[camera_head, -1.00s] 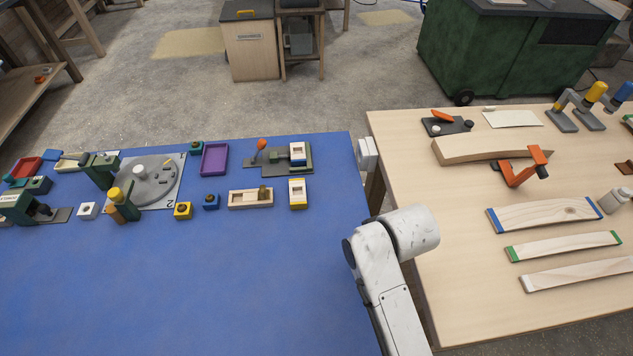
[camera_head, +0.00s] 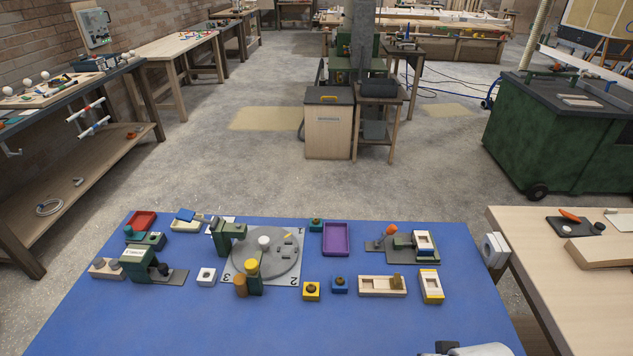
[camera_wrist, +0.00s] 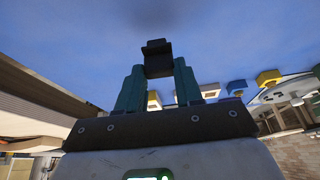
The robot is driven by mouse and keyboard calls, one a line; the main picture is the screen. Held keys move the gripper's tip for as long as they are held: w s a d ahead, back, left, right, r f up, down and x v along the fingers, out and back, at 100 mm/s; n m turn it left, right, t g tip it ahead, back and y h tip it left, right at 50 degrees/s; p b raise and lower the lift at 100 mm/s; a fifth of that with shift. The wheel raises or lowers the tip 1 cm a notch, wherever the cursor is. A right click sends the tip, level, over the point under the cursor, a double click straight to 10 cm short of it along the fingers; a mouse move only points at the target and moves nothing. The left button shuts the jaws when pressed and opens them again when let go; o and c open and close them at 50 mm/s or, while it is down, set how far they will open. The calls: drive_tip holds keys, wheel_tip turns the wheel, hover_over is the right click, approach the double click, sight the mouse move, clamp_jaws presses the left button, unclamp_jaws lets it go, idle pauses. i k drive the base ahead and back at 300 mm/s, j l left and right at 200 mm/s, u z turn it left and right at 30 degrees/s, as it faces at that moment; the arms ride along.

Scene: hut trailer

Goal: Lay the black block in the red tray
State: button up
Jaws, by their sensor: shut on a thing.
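The red tray (camera_head: 142,220) lies at the far left corner of the blue table in the head view. It appears empty, though it is small from here. My gripper (camera_wrist: 158,70) shows in the wrist view, with two teal fingers shut on the black block (camera_wrist: 156,48). The block sticks out past the fingertips, with blue tabletop behind it. The gripper and the block are outside the head view, where only a white part of my arm shows at the bottom right edge.
The blue table (camera_head: 260,325) has a clear front area. Behind it stand a grey turntable (camera_head: 272,268), a green press (camera_head: 143,265), a purple tray (camera_head: 337,240) and several small blocks. A green and teal block pair stands close in front of the red tray. A wooden table (camera_head: 525,250) is at right.

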sight(141, 224)
drive_tip(key=j+z, duration=0.15)
drive_tip(key=j, duration=2.25)
drive_tip(key=i, duration=0.05)
